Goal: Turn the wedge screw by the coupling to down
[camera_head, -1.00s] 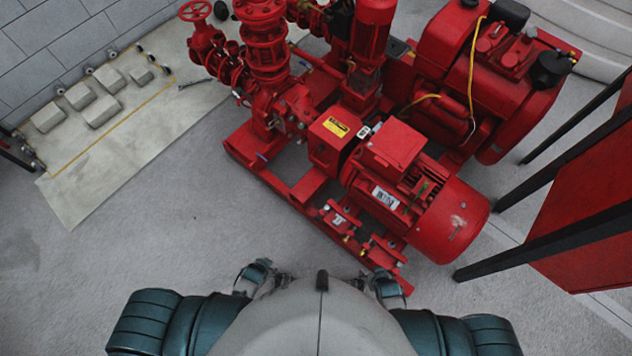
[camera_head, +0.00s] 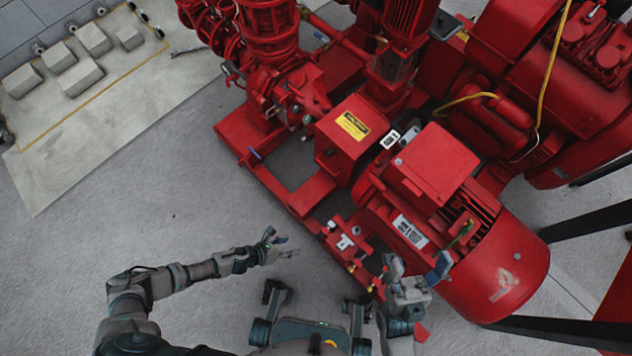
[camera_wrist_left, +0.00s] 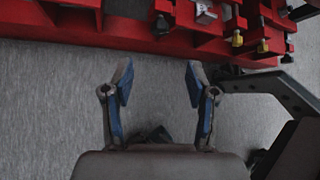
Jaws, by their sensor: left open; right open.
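The red pumpset has a red coupling box (camera_head: 335,140) with a yellow label beside the red motor (camera_head: 440,200). My right gripper (camera_head: 418,266) is open and empty by the motor's front.
The red base rail (camera_head: 265,175) runs diagonally between floor and pump. Grey floor (camera_head: 170,220) is clear on the left. A pale slab (camera_head: 110,115) with several blocks lies at the upper left.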

